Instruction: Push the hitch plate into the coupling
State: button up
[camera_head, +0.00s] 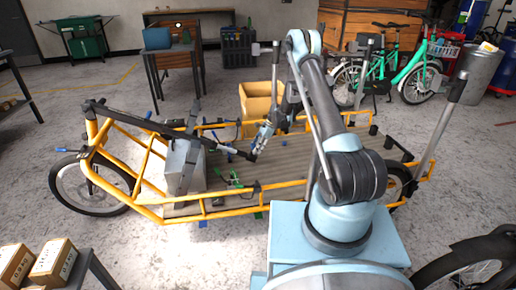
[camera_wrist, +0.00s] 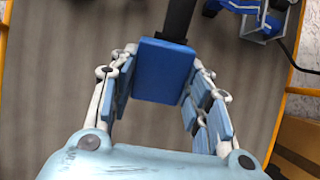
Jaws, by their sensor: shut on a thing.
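My gripper (camera_head: 257,147) is over the wooden deck of the yellow cargo bike (camera_head: 290,184), near its middle. In the wrist view, my gripper (camera_wrist: 163,66) is shut on a blue block (camera_wrist: 165,70), with the padded fingers on either side of it. The block sits at the end of a black bar (camera_wrist: 178,18). In the head view, the black bar (camera_head: 165,130) runs up and left to the bike's front frame. I cannot tell for certain which parts are the hitch plate and the coupling.
A grey box (camera_head: 185,166) stands on the deck left of my gripper. Green clamps (camera_head: 235,180) lie nearby. A blue and grey device (camera_wrist: 265,18) with a cable is at upper right in the wrist view. A yellowish open box (camera_head: 257,99) stands behind the bike.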

jog(key=shift+x, duration=1.8)
dwell(0.5)
jog(key=o, duration=1.3)
jog(key=shift+s+a+r, duration=0.1)
jog(key=shift+a, duration=0.1)
jog(key=shift+c, duration=0.2)
jog(key=shift+r, duration=0.1)
